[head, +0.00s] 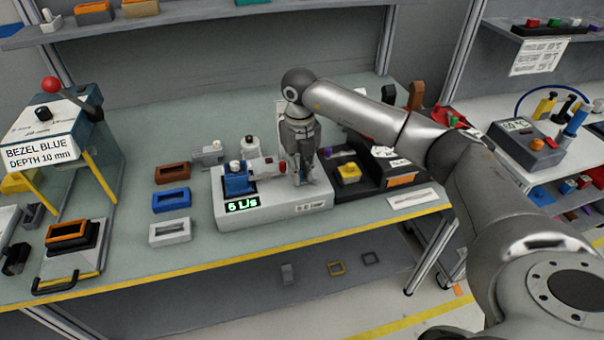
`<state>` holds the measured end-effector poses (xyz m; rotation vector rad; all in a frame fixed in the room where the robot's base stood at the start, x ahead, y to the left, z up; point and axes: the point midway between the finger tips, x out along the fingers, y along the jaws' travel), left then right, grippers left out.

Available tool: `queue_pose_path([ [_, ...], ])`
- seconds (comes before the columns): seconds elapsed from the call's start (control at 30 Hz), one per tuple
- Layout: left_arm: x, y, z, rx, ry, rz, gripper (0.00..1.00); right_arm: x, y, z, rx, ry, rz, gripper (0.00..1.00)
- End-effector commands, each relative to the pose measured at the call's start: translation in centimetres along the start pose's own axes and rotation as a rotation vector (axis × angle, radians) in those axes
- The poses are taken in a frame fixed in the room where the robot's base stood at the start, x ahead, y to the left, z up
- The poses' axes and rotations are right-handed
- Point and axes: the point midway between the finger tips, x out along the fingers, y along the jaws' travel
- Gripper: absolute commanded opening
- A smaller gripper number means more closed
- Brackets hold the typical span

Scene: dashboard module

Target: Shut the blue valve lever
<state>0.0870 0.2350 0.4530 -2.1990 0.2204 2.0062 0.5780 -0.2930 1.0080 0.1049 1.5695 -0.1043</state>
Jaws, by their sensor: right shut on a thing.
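The pale dashboard module (283,204) sits near the table's front edge, with a lit green display (242,204) reading "6 L/s". A blue part (238,182) with a white top stands on the module's left side. I cannot make out a separate blue lever. A red knob (282,167) sits on the module just left of my right gripper. My right gripper (303,180) points down over the module's right half and is shut on a small part there. The fingers hide what that part is. The blue part is left of this gripper, apart from it. My left gripper is not in view.
A black tray (375,190) with a yellow block (348,172) stands right of the module. Brown (172,172), blue (171,200) and white (170,232) bezels lie to its left. A blue press (55,125) with a red ball handle stands far left.

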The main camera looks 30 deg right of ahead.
Motion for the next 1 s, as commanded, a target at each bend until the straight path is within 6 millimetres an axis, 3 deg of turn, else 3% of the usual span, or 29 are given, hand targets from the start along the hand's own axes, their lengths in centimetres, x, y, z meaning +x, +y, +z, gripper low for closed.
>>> queue_pose_path([
  [0.3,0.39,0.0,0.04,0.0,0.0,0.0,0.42,-0.2,-0.02,0.6,0.104,-0.006,0.002,0.0],
  [0.8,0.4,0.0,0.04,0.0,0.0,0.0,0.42,-0.28,-0.07,0.72,0.12,-0.008,0.002,0.0],
  [0.83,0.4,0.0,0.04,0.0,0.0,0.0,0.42,-0.28,-0.07,0.72,0.12,-0.008,0.002,0.17],
  [1.0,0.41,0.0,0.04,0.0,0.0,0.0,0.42,-0.19,-0.07,0.65,0.119,-0.006,0.001,0.38],
])
